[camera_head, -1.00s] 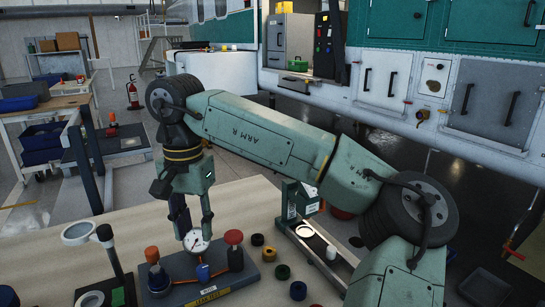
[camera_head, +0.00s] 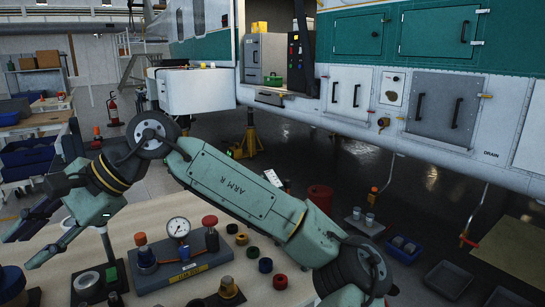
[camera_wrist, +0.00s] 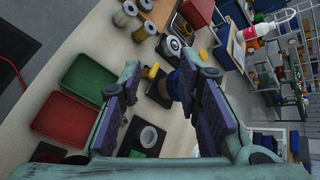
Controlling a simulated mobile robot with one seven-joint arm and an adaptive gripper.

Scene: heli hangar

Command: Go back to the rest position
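My gripper (camera_head: 17,250) is at the far left of the head view, above the workbench (camera_head: 240,285), with its two fingers spread apart. In the wrist view my gripper (camera_wrist: 163,68) shows both dark finger pads wide apart with nothing held between them. My arm stretches across the head view from lower right to left. A test stand (camera_head: 195,262) with a round white gauge (camera_head: 178,227) and red and orange knobs stands on the bench, apart from the gripper.
Several small coloured caps (camera_head: 265,265) lie on the bench. A red tray (camera_wrist: 75,118) and a green tray (camera_wrist: 90,80) show in the wrist view. The helicopter (camera_head: 440,95) fills the back right.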

